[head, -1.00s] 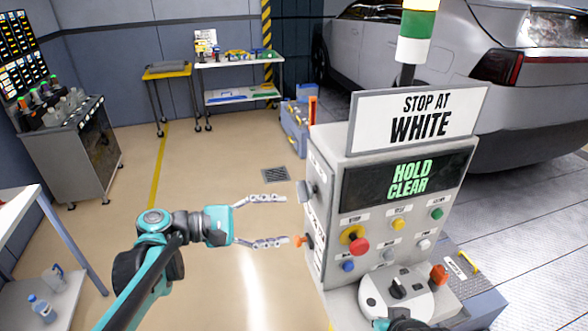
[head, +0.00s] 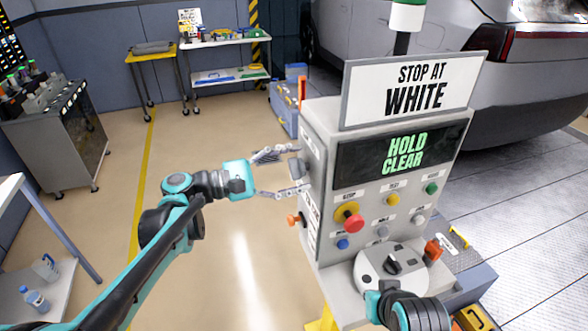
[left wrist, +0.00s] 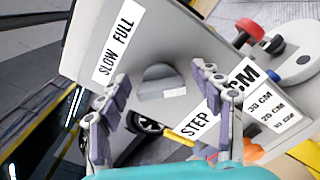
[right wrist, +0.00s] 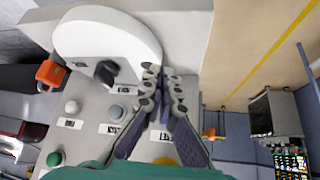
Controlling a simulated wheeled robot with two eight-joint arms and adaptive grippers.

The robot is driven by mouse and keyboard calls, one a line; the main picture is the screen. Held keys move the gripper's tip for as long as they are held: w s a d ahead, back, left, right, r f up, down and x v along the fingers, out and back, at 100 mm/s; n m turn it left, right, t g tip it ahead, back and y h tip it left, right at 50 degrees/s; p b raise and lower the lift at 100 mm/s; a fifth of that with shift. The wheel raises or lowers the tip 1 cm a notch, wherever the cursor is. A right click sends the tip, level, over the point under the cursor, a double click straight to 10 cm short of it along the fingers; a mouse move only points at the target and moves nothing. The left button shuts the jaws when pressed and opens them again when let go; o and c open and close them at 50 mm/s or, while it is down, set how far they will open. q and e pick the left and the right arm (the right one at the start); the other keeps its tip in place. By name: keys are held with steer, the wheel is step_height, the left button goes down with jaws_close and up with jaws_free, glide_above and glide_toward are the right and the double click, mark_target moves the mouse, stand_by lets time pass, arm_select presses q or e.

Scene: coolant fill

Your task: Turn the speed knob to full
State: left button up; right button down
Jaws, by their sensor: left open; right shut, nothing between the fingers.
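The speed knob (left wrist: 157,82) is a grey knob with a raised bar on the side panel of the console, beside the SLOW FULL label (left wrist: 118,42). In the head view the knob (head: 296,168) shows at the console's left side. My left gripper (head: 283,172) is open there, its fingers pointing at the panel. In the left wrist view its fingers stand on either side of the knob with gaps visible; their exact depth is hard to tell. My right gripper (right wrist: 163,78) is shut and empty above the console front, near the round white dial plate (right wrist: 105,40).
The console front has a HOLD CLEAR screen (head: 402,155), a red stop button (head: 350,219) and several small buttons. An orange knob (head: 296,220) sticks out low on the left side.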

arm_select(q)
steer(key=c, duration=1.2)
steer(key=m+p, duration=0.1)
steer(key=m, duration=0.3)
steer(key=shift+s, duration=0.1)
steer(key=m+p, duration=0.1)
steer(key=m, duration=0.3)
steer(key=shift+f+m, duration=0.15)
steer(key=shift+m, duration=0.15)
steer(key=m+p, duration=0.1)
steer(key=m, duration=0.3)
steer(key=shift+f, duration=0.15)
steer(key=m, duration=0.5)
steer(key=shift+f+p, duration=0.2)
steer(key=shift+p, duration=0.1)
steer(key=shift+m, duration=0.3)
